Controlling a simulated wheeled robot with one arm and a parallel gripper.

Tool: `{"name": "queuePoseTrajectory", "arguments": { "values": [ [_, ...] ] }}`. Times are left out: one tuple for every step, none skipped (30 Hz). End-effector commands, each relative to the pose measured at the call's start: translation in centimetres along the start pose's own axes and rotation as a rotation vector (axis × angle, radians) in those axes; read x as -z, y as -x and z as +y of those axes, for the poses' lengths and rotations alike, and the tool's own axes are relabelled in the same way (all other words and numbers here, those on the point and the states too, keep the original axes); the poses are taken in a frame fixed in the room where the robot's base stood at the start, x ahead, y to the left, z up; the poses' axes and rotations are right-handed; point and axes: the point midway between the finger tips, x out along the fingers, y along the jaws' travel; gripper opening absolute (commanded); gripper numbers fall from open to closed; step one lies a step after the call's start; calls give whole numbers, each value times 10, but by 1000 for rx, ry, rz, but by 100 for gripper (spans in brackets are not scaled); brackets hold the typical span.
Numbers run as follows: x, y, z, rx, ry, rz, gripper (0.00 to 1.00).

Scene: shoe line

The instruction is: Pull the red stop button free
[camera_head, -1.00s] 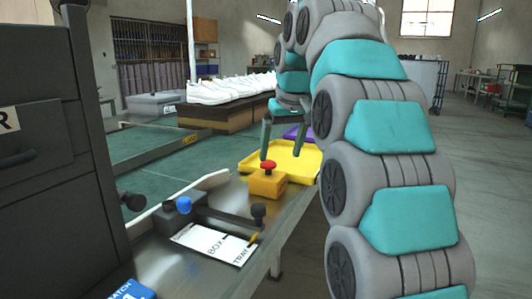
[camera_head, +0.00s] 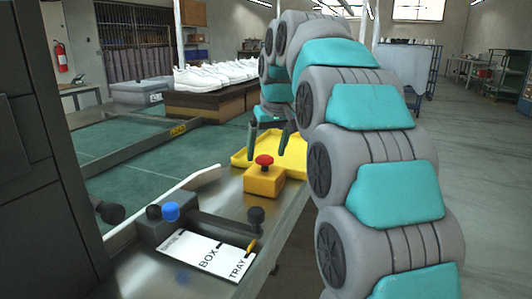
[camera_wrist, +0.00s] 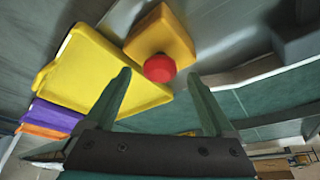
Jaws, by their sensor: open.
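The red stop button (camera_head: 264,160) is a round mushroom head on top of a yellow box (camera_head: 264,181) on the metal ledge. My gripper (camera_head: 270,153) is open and empty, with its fingers pointing down above and just behind the button in the head view. In the wrist view the red button (camera_wrist: 160,68) shows between and beyond the two fingertips of my gripper (camera_wrist: 160,78), on the yellow box (camera_wrist: 160,38). The fingers look apart from the button; the exact gap cannot be told.
A yellow tray (camera_head: 240,158) lies right behind the box; in the wrist view purple and orange trays (camera_wrist: 50,117) show beside it. A lever unit with a blue knob (camera_head: 171,211) and a BOX/TRAY card (camera_head: 200,250) are nearer. White shoes (camera_head: 215,73) line the back.

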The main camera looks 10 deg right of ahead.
Motion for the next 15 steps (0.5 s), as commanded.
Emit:
{"name": "queuePoseTrajectory", "arguments": {
  "values": [
    [0, -4, 0, 0, 0, -1, 89],
    [0, -6, 0, 0, 0, -1, 89],
    [0, -8, 0, 0, 0, -1, 89],
    [0, -10, 0, 0, 0, -1, 89],
    [0, -11, 0, 0, 0, -1, 89],
    [0, -12, 0, 0, 0, -1, 89],
    [0, -12, 0, 0, 0, 0, 89],
    [0, -13, 0, 0, 0, 0, 89],
    [0, -13, 0, 0, 0, 0, 89],
    [0, -13, 0, 0, 0, 0, 89],
    [0, -13, 0, 0, 0, 0, 89],
    [0, -13, 0, 0, 0, 0, 89],
    [0, -13, 0, 0, 0, 0, 89],
    [0, -13, 0, 0, 0, 0, 89],
    [0, -13, 0, 0, 0, 0, 86]
  ]
}}
